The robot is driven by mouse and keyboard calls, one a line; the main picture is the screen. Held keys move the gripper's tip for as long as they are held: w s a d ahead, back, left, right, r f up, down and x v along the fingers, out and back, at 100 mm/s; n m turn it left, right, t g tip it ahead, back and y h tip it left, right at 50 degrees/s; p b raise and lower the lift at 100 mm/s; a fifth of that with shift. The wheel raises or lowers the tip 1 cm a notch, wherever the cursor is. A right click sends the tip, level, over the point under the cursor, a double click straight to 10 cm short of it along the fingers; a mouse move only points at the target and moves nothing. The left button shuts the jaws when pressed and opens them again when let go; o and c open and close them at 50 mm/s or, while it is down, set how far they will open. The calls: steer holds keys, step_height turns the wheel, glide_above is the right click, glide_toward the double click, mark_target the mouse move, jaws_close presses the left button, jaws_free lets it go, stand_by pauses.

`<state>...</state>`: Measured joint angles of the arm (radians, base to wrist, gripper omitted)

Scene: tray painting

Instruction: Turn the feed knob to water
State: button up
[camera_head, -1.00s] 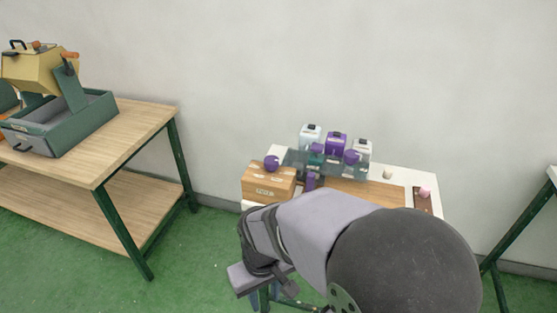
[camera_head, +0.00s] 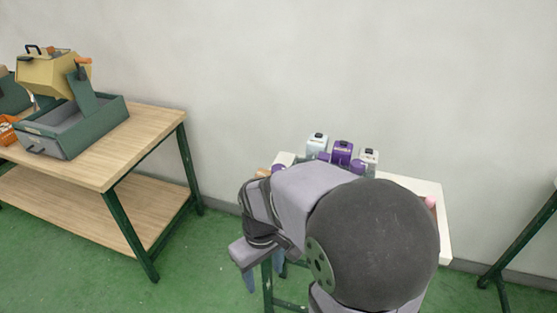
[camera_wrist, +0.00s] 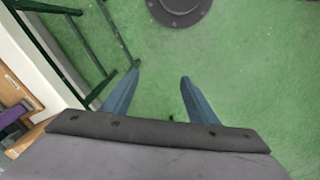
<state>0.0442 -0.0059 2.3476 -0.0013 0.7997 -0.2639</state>
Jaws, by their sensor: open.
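My gripper (camera_wrist: 160,72) is open and empty, with two blue fingers apart over green floor in the wrist view. In the head view, my gripper (camera_head: 266,283) hangs in front of the white table's left side, clear of its top. A pale blue container (camera_head: 317,143), a purple container (camera_head: 342,152) and a white container (camera_head: 369,160) stand at the table's back. My arm hides most of the tabletop. I cannot make out the feed knob or its labels. A purple part (camera_wrist: 12,115) shows at the wrist view's left edge; I cannot tell what it is.
The white table (camera_head: 443,222) has a bare right end, with a pink item (camera_head: 430,202) partly hidden there. A wooden bench (camera_head: 150,130) at left carries a green tray (camera_head: 55,145) and a yellow box. Green table legs (camera_wrist: 85,45) stand near my fingers. Open floor lies below.

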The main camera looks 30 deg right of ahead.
steer(key=w+d+r+n+p, duration=0.4)
steer(key=w+r, duration=0.1)
steer(key=w, duration=0.3)
steer(key=w+d+r+n+p, duration=0.3)
steer(key=w+r+n, duration=0.1)
steer(key=w+r, duration=0.25)
step_height(320, 180, up, 5)
steer(key=n+p, duration=0.6)
steer(key=n, duration=0.1)
glide_above(279, 168)
steer(key=shift+s+a+f, duration=0.15)
steer(key=shift+a, duration=0.15)
steer(key=shift+d, duration=0.3)
steer(key=shift+w, duration=0.2)
steer(key=shift+f+p, duration=1.15)
steer(key=shift+f, duration=2.45)
steer(key=c, duration=1.1)
